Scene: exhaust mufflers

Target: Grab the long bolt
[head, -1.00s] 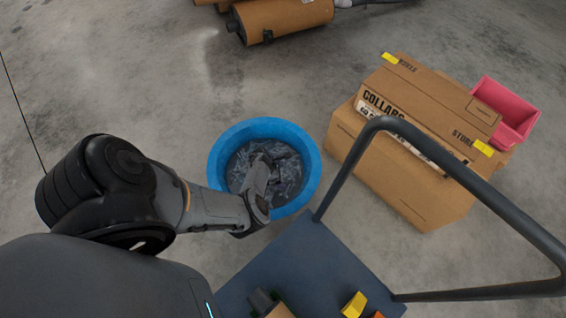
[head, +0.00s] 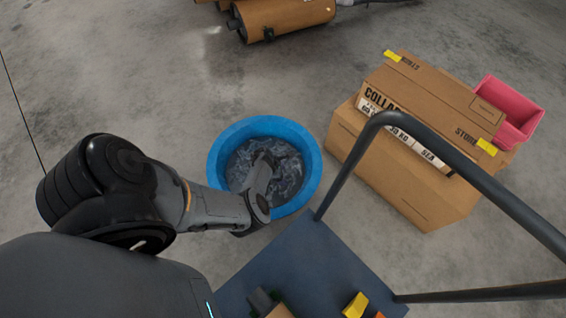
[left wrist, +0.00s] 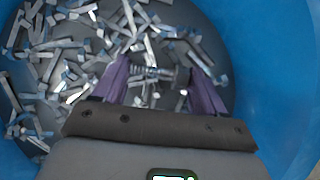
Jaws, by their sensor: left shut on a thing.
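My left gripper (head: 263,160) reaches down into a blue round tub (head: 222,155) in the head view. In the left wrist view my left gripper (left wrist: 160,72) has its two purple fingers apart, with a metal bolt (left wrist: 152,73) lying crosswise between them. The bolt has a threaded-looking shank, and the fingers are closed on its two ends. Many loose grey metal pieces lie on the tub floor around and below it. The tub wall (left wrist: 285,60) shows at the right in the wrist view. My right gripper is not in view.
A dark blue cart (head: 290,262) with a grey handle (head: 350,165) stands right of my arm. Brown boxes (head: 400,170) and a pink bin (head: 508,108) stand beyond it. Brown mufflers (head: 285,17) lie at the back. The floor between is clear.

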